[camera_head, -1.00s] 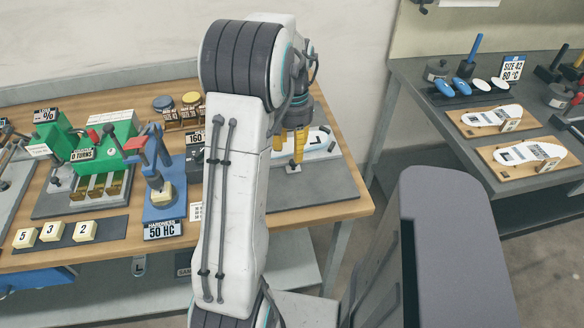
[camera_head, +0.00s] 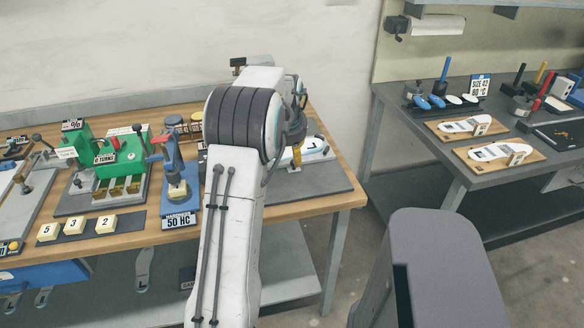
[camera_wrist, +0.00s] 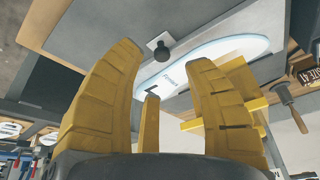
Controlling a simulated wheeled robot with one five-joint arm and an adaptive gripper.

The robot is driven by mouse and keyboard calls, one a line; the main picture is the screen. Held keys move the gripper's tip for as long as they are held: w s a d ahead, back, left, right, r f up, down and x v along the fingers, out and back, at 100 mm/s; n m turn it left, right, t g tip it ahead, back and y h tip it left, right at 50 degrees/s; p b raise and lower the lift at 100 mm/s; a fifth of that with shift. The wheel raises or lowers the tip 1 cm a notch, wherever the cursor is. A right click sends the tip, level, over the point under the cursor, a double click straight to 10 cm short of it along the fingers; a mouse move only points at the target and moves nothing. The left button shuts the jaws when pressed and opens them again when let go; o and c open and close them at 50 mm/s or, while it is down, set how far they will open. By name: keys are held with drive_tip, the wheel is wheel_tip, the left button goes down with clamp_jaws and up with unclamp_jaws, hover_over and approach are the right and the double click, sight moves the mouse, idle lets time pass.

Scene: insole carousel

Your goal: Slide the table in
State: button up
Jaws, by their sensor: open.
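A grey slab (camera_head: 322,182) lies at the right end of the wooden bench. A white insole with a pale blue rim (camera_head: 314,150) lies over it, and the insole also shows in the wrist view (camera_wrist: 208,54). A black knob on a small white plate (camera_wrist: 161,50) stands beside the insole; I cannot tell for sure which part is the sliding table. My gripper (camera_head: 297,156), with yellow fingers, is over the slab's back part, mostly hidden behind my arm. In the wrist view, my gripper (camera_wrist: 163,68) is open, with nothing between its fingers; the knob is apart from them.
A green machine (camera_head: 118,155), a blue press (camera_head: 178,180) and numbered blocks (camera_head: 77,226) stand left on the bench. A dark side bench (camera_head: 470,185) with insoles on wooden boards stands right. A floor gap separates the benches. A wooden-handled tool (camera_wrist: 283,94) shows near the gripper.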

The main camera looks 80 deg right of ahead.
sight(293, 172)
drive_tip(key=p+x, duration=0.1)
drive_tip(key=x, duration=0.1)
drive_tip(key=d+p+x, duration=0.1)
drive_tip(key=p+x, duration=0.1)
drive_tip(key=x, duration=0.1)
drive_tip(key=shift+d+r, duration=0.1)
drive_tip(key=shift+r, duration=0.05)
drive_tip(key=shift+x, duration=1.25)
clamp_jaws()
